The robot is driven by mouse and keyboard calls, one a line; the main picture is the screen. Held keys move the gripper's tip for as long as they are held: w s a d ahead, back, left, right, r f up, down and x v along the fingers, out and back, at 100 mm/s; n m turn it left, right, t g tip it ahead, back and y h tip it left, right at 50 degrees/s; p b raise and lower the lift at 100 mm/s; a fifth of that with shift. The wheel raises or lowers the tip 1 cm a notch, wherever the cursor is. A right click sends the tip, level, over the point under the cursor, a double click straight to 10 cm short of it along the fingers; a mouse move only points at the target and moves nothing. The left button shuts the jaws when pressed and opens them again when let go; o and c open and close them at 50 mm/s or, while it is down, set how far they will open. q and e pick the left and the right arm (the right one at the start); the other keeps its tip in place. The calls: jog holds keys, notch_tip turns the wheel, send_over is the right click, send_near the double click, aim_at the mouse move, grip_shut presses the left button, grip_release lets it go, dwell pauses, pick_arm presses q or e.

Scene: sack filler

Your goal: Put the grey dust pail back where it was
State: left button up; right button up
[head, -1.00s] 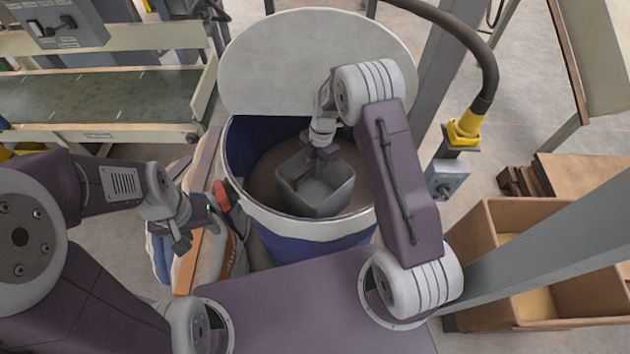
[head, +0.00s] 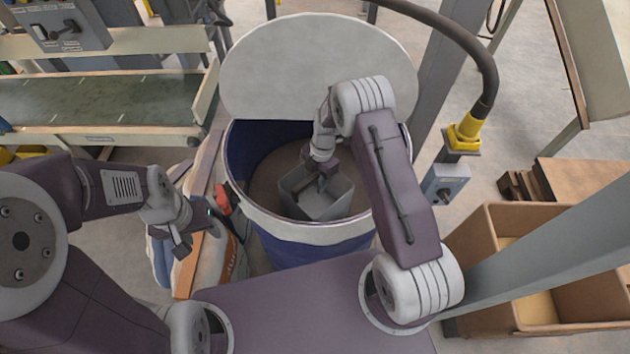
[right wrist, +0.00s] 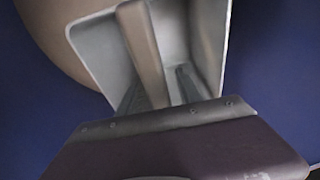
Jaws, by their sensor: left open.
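The grey dust pail (head: 317,204) is inside the open blue drum (head: 312,250), above or on its brown contents; I cannot tell if it touches them. My left gripper (head: 198,228) is open and empty, left of the drum.
The drum's round pale lid (head: 315,65) stands raised behind it. Filled sacks (head: 215,255) lie left of the drum. A grey post, a switch box (head: 446,184) and cardboard boxes (head: 500,235) are to the right. A conveyor (head: 100,105) is at the back left.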

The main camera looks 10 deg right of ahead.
jog(key=shift+r, duration=0.1)
jog(key=r, duration=0.4)
jog(key=d+r, duration=0.1)
jog(key=r, duration=0.3)
jog(key=w+d+r, duration=0.1)
jog(key=r, duration=0.3)
jog(key=shift+b, duration=0.4)
jog(key=s+d+r+m, duration=0.1)
jog(key=s+m, duration=0.5)
jog(key=m, duration=0.2)
jog(key=s+r+m+t+h, duration=0.1)
jog(key=s+r+m, duration=0.1)
jog(key=s+m, duration=0.4)
jog(key=s+d+r+m+t, duration=0.1)
jog(key=s+m, duration=0.6)
jog(key=m, duration=0.3)
jog(key=shift+d+r+h, duration=0.15)
jog(key=shift+d+h, duration=0.15)
jog(key=shift+d, duration=0.05)
